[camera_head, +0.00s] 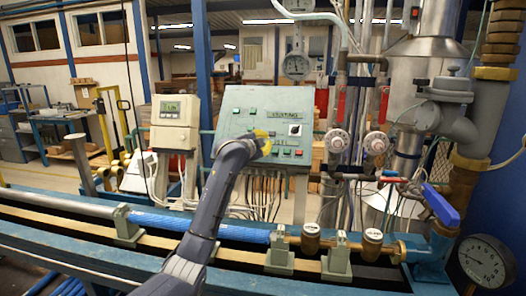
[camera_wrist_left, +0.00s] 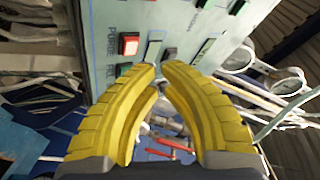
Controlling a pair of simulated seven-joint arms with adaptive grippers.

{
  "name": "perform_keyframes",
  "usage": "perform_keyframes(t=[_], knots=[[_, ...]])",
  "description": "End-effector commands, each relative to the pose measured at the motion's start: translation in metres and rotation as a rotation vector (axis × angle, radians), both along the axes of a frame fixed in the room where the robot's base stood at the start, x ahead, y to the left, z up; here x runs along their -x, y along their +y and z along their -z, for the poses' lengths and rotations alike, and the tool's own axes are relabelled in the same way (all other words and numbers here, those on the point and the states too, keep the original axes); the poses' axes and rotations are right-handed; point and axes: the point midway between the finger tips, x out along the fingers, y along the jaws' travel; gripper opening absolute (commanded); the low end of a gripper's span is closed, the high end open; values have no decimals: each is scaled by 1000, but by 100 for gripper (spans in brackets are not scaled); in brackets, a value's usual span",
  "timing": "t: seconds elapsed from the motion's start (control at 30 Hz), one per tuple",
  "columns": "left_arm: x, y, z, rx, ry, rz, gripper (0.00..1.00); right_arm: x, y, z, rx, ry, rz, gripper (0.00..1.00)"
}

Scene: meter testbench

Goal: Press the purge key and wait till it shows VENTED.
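The grey-green control panel (camera_head: 236,108) stands upright beyond my left arm. My left gripper (camera_head: 264,139) has yellow fingers at the lower middle of the panel front. In the left wrist view its fingertips (camera_wrist_left: 158,68) lie close together, with nothing seen between them, beside the panel's keys. A lit red key (camera_wrist_left: 129,44) sits just left of the tips, and a grey key (camera_wrist_left: 153,51) is right at them. My right gripper is not in view.
A beige meter unit (camera_head: 175,122) with a small display stands left of the panel. Pipes, gauges and a blue-handled valve (camera_head: 441,205) fill the right. The blue bench rail (camera_head: 60,240) with a blue pipe runs across the front. Cables hang below the panel.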

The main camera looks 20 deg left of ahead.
Motion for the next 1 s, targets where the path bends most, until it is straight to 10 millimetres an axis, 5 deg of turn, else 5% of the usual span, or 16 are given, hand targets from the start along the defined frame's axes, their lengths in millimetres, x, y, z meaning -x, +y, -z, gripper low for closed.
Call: perform_keyframes(t=[0.43, 1.0], knots=[[25, -6, -24, -1, -1, 0, 0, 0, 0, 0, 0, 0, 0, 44], [29, -7, -26, 1, 0, 0, 0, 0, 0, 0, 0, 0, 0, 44]])
